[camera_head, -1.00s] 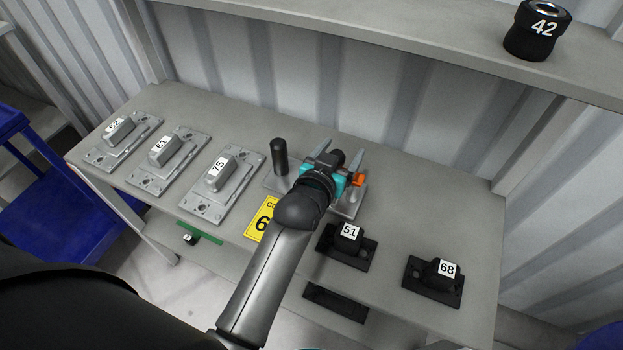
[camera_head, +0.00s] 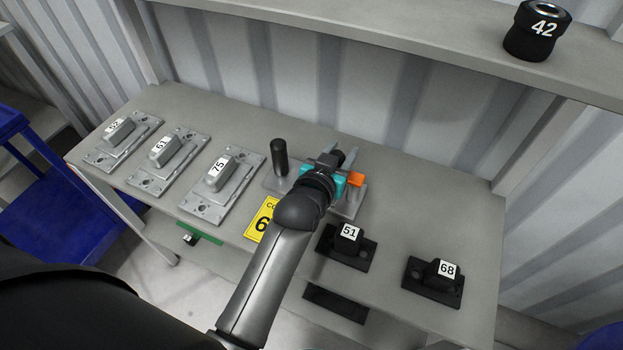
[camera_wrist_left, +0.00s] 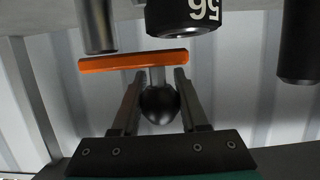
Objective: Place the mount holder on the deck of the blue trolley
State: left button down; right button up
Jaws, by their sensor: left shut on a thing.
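My left gripper (camera_head: 338,175) is over a grey fixture (camera_head: 350,206) on the bench. In the left wrist view its fingers (camera_wrist_left: 158,105) are shut on a dark ball knob (camera_wrist_left: 160,104), on a short stem below an orange bar (camera_wrist_left: 134,61). The orange bar also shows in the head view (camera_head: 356,179). The frames do not show which thing is the mount holder. Black block mounts 51 (camera_head: 346,246) and 68 (camera_head: 434,281) sit to the right; grey plate mounts (camera_head: 217,180) lie to the left. A blue trolley (camera_head: 50,213) stands at the far left. My right gripper is not in view.
A black cylinder (camera_head: 280,158) stands upright beside the fixture. A yellow card (camera_head: 259,222) lies in front. A shelf above holds a black part marked 42 (camera_head: 537,32). Bare bench top (camera_head: 430,210) lies at the right. My arm hides part of the bench.

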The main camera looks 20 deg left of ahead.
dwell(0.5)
pick_arm(q)
jog(key=shift+w+r, duration=0.1)
jog(key=shift+r, duration=0.15)
jog(key=shift+r, duration=0.1)
